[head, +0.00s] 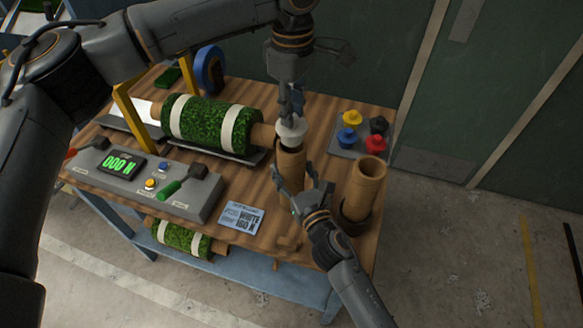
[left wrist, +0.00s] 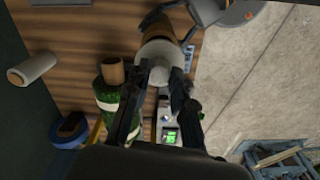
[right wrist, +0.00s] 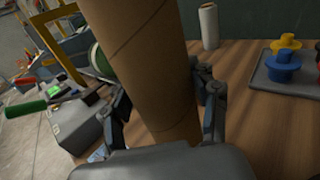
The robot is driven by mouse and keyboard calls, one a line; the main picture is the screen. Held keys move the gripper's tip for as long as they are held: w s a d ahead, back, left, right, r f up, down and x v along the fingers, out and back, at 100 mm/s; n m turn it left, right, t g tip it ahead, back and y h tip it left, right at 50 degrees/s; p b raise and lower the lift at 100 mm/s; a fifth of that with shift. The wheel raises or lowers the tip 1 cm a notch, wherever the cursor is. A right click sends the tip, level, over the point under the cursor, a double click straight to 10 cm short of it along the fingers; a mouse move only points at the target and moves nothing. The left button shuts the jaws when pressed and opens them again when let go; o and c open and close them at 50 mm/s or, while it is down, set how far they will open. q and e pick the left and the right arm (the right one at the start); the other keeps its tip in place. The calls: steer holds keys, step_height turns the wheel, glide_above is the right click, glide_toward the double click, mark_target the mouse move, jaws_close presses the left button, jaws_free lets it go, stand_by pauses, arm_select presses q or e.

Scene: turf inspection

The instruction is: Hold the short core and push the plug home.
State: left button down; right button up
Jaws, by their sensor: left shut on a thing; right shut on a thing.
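The short core (head: 290,172), a brown cardboard tube, stands upright near the front of the wooden table. My right gripper (head: 298,192) is shut around its side; in the right wrist view the core (right wrist: 152,70) fills the space between the fingers. The white plug (head: 291,130) is at the core's top end. My left gripper (head: 290,108) points down from above and is shut on the plug. In the left wrist view the plug (left wrist: 160,58) covers the core's mouth, and I cannot tell how deep it sits. The force display (head: 119,164) reads 000 N.
A tray (head: 345,152) with yellow, black, blue and red plugs lies at the back right. A taller core (head: 367,183) stands in a dark ring at the right. A turf roll (head: 212,124) lies left of the short core. A card (head: 242,217) reading WHITE 160 N lies in front.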

stand_by(0.5)
arm_select(q)
steer(key=n, duration=0.2)
steer(key=shift+n, duration=0.4)
steer(key=shift+f, duration=2)
steer(key=shift+f, duration=0.1)
steer(key=shift+f, duration=0.3)
steer(key=shift+f, duration=0.3)
steer(key=shift+r, duration=0.1)
stand_by(0.4)
